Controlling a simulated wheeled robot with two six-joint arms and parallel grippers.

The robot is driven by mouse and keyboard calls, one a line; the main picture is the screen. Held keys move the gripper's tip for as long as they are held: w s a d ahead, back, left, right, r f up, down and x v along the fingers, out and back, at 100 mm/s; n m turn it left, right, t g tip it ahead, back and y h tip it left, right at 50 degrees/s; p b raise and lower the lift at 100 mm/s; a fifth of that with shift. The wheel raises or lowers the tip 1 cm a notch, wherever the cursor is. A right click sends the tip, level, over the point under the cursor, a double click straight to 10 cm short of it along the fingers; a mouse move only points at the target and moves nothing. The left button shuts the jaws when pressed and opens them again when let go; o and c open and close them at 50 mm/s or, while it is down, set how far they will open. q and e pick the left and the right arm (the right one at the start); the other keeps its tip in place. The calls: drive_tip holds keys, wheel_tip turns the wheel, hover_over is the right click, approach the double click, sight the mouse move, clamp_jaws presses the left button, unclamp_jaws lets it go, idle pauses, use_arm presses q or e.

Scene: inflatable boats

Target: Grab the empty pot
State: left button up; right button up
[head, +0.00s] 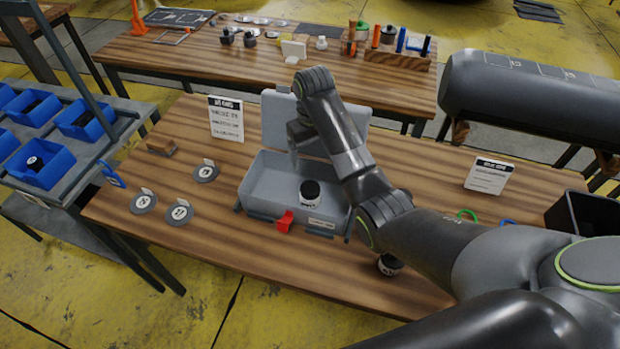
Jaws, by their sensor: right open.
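A small white pot with a black top (310,193) stands upright in the open grey case (262,192) on the wooden table. A second small pot, dark on top with a white label (390,265), stands on the table near its front edge, partly hidden by my right arm. I cannot tell from here which pot is empty. My right gripper (297,150) is over the back of the case, behind and above the pot inside it, apart from both pots. It is open, with its fingertips hard to make out. My left gripper is not in view.
Round grey discs (178,211) with number cards lie left of the case. A red latch (285,222) is at its front. A sign (226,119) stands behind left, another (488,176) at right. A black bin (585,212) is far right. The front left tabletop is clear.

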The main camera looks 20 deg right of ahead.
sight(310, 188)
drive_tip(key=f+b, duration=0.4)
drive_tip(key=b, duration=0.1)
drive_tip(key=shift+s+a+f, duration=0.15)
drive_tip(key=shift+s+f, duration=0.05)
drive_tip(key=shift+f, duration=0.15)
wheel_tip(310, 188, down, 6)
drive_tip(key=shift+w+r, duration=0.15)
drive_tip(key=shift+r, duration=0.05)
drive_tip(key=shift+f, duration=0.4)
drive_tip(key=f, duration=0.3)
drive_tip(key=f+p, duration=0.1)
drive_tip(key=shift+s+a+f, duration=0.2)
drive_tip(key=shift+a+f, duration=0.05)
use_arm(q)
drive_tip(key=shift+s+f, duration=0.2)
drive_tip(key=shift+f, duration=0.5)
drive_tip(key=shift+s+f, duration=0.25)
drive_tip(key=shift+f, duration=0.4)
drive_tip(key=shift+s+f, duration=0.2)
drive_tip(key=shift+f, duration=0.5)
use_arm(e)
drive_tip(key=shift+f, duration=0.65)
drive_tip(key=shift+c, duration=0.3)
drive_tip(key=c, duration=1)
